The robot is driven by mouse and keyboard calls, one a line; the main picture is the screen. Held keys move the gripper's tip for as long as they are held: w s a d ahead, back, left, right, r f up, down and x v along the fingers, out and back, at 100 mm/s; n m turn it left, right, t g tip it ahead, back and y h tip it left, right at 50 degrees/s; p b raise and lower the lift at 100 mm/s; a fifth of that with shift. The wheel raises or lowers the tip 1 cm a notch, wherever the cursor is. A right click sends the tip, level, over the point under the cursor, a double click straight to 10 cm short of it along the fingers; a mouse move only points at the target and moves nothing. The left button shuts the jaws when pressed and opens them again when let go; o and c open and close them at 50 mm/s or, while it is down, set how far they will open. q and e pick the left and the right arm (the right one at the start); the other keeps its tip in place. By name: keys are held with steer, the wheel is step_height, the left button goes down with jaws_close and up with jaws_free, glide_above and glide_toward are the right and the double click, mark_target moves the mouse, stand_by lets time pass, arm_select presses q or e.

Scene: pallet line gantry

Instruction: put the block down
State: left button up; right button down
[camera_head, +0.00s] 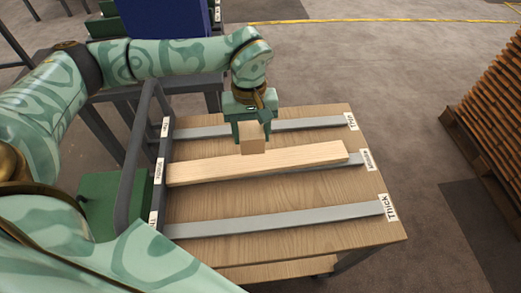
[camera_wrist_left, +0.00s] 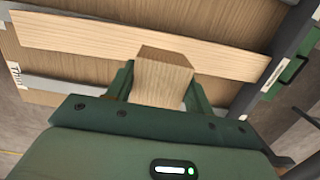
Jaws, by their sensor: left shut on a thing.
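A small light-wood block (camera_head: 251,140) is held in my left gripper (camera_head: 250,124), above the far half of the table (camera_head: 290,227). In the left wrist view the block (camera_wrist_left: 163,80) sits between the two green fingers, shut on its sides. A long pale plank (camera_head: 255,163) lies along the middle grey rail, just nearer the head camera than the block. The plank (camera_wrist_left: 110,42) passes behind the block in the wrist view. I cannot tell whether the block touches anything below. My right gripper is not in view.
Grey rails run across the table: a far rail (camera_head: 300,123) and a near rail (camera_head: 275,220). End labels include "Thick" (camera_head: 388,207). A grey frame bar (camera_head: 141,140) stands at the left edge. The wood between plank and near rail is bare. A loaded pallet (camera_head: 490,110) stands right.

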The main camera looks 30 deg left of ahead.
mark_target(258, 149)
arm_select(q)
steer(key=shift+d+f, duration=0.55)
steer(key=shift+f, duration=0.1)
steer(key=f+b, duration=0.1)
steer(key=f, duration=0.1)
steer(key=f+b, duration=0.1)
steer(key=shift+d+f, duration=0.35)
steer(key=shift+f, duration=0.25)
steer(key=shift+r, duration=0.2)
steer(key=o, duration=1.1)
steer(key=shift+f, duration=0.15)
steer(key=shift+c, duration=0.2)
steer(key=r+p, duration=0.1)
steer(key=r, duration=0.2)
steer(key=r+p, duration=0.1)
steer(key=r, duration=0.3)
steer(key=w+r+p, duration=0.1)
steer(key=r+p, duration=0.1)
steer(key=r, duration=0.2)
steer(key=shift+a+r, duration=0.1)
steer(key=shift+a, duration=0.3)
steer(key=shift+w+r, duration=0.15)
steer(key=shift+r, duration=0.35)
